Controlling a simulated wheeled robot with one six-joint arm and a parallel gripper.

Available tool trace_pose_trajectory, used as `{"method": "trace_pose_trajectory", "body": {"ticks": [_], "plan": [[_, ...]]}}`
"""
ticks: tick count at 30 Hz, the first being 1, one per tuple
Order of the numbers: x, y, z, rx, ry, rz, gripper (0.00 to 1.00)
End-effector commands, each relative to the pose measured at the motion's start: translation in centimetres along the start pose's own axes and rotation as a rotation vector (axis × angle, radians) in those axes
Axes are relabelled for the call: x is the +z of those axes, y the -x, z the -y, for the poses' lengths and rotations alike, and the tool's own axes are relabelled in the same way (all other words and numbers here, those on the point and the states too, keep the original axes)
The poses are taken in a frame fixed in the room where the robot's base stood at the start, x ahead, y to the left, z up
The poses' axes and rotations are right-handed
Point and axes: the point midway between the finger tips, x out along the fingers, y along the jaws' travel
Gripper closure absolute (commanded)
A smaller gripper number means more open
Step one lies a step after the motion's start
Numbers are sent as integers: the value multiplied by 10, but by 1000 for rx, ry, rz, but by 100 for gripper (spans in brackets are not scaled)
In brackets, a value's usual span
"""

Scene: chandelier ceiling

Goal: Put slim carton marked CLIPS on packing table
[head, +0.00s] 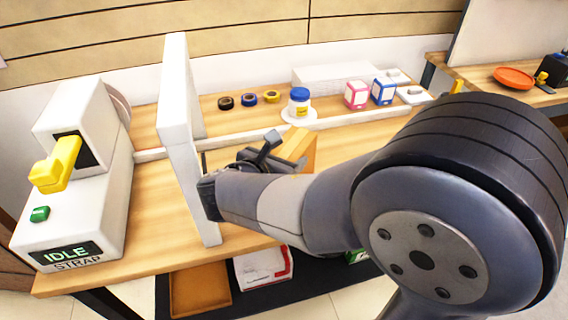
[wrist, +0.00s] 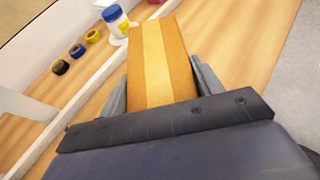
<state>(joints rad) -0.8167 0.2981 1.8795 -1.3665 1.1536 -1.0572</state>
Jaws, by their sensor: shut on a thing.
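My gripper (head: 270,152) is shut on a slim orange carton (head: 299,147) with a paler yellow stripe. In the wrist view the carton (wrist: 163,62) sits between the two grey fingers, pointing away from me. No CLIPS marking is readable on the faces that show. The carton is over the wooden packing table (head: 152,205), in front of the low white rail. I cannot tell whether it touches the tabletop. My arm hides the table's right part and some of the carton.
A white upright panel (head: 180,110) stands just left of my gripper, beside a strapping machine (head: 70,215) reading IDLE. Behind the rail are tape rolls (head: 249,98), a blue-lidded jar (head: 299,103), and pink (head: 356,94) and blue (head: 382,92) boxes. Bare wood shows left of the panel.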

Motion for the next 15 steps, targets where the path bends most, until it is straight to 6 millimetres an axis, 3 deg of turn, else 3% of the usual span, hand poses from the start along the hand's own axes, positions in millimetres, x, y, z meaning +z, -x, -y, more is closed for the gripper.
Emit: {"method": "trace_pose_trajectory", "body": {"ticks": [3,15], "plan": [[-11,-5,0,0,0,3,94],[-15,-6,0,1,-1,3,94]]}}
